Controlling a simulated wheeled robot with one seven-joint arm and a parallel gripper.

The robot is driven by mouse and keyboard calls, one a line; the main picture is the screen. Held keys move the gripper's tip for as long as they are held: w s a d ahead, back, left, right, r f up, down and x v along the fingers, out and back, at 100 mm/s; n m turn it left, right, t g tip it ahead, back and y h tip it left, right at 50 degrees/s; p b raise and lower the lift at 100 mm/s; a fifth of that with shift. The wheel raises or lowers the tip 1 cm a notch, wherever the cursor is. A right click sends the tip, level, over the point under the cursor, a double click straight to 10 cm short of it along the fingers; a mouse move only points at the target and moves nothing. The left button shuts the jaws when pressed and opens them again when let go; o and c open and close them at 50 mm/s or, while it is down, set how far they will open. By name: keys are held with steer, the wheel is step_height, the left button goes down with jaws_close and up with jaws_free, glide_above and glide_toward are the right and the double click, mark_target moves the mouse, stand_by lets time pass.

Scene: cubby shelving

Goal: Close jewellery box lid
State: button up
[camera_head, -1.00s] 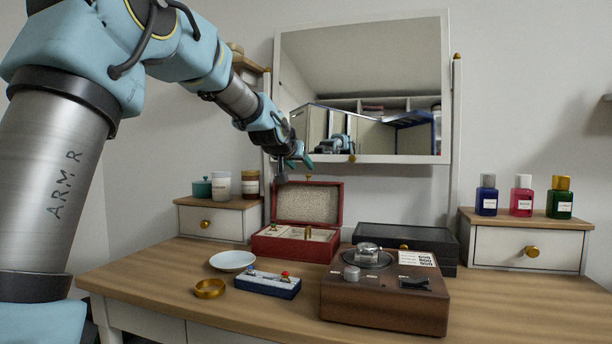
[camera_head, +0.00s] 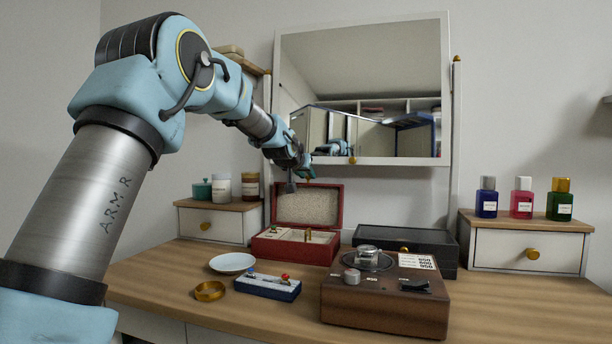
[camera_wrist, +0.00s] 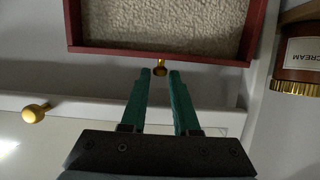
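The red jewellery box (camera_head: 282,246) stands on the dressing table with its lid (camera_head: 308,205) raised upright, showing a beige lining. The lid also fills the top of the wrist view (camera_wrist: 165,22). In the head view my gripper (camera_head: 306,174) is at the top edge of the lid, partly hidden by my wrist.
A mirror (camera_head: 385,90) rises close behind. A black case (camera_head: 405,240) and a brown box with a knob (camera_head: 385,302) stand right of the jewellery box. Jars (camera_head: 222,188) stand left.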

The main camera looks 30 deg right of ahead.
jaws_close()
stand_by(1.0)
